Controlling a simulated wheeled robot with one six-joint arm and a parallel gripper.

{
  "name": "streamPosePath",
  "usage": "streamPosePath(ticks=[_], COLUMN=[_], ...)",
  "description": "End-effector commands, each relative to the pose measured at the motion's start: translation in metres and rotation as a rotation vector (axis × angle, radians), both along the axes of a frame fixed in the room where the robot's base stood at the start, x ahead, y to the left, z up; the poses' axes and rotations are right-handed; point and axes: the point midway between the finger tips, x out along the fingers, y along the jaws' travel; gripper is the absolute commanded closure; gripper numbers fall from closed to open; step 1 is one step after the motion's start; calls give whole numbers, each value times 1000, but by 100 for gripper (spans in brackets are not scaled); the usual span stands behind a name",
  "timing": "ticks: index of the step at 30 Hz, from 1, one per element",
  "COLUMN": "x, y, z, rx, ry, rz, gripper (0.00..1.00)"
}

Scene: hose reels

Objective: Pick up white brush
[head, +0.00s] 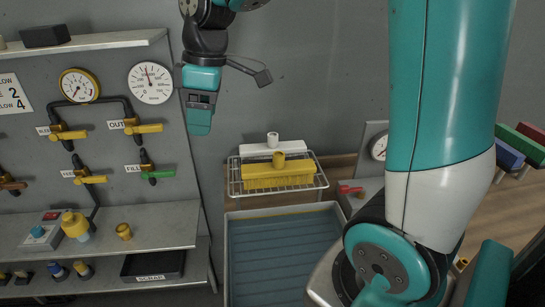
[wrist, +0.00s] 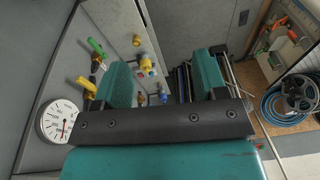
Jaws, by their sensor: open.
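The white brush (head: 290,148) lies on a wire rack (head: 234,186) in the head view, behind a yellow brush (head: 270,180). The yellow brush hides its lower front part. A pale round handle stands up from the middle of the white brush. My gripper (head: 199,122) hangs to the upper left of the rack, apart from both brushes, with its fingers pointing down. In the wrist view my gripper (wrist: 162,68) shows two teal fingers spread apart with nothing held between them. I cannot make out the white brush in the wrist view.
A blue-lined tray (head: 285,255) sits below the rack. To the left is a panel with valves and gauges (head: 150,83) above a shelf (head: 165,230) with small fittings. A hose reel (wrist: 297,95) shows at right in the wrist view. The wall above the rack is clear.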

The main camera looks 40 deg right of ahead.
Motion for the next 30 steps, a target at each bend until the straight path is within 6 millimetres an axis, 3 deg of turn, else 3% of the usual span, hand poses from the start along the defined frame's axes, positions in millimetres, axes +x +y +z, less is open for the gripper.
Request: streamPosePath(ticks=[1,4,6,9,12,15,20,30], x=[32,77,96,108,111,111,111,111], y=[-39,-116,-168,-229,-268,-288,-292,-291], z=[-10,-19,-27,-38,-45,-50,-67,-142], rx=[-38,-104,-134,-158,-169,-171,-169,-170], ry=[-2,5,19,39,50,57,61,60], rz=[24,112,168,232,278,303,313,314], gripper=[34,34,34,34,34,34,34,34])
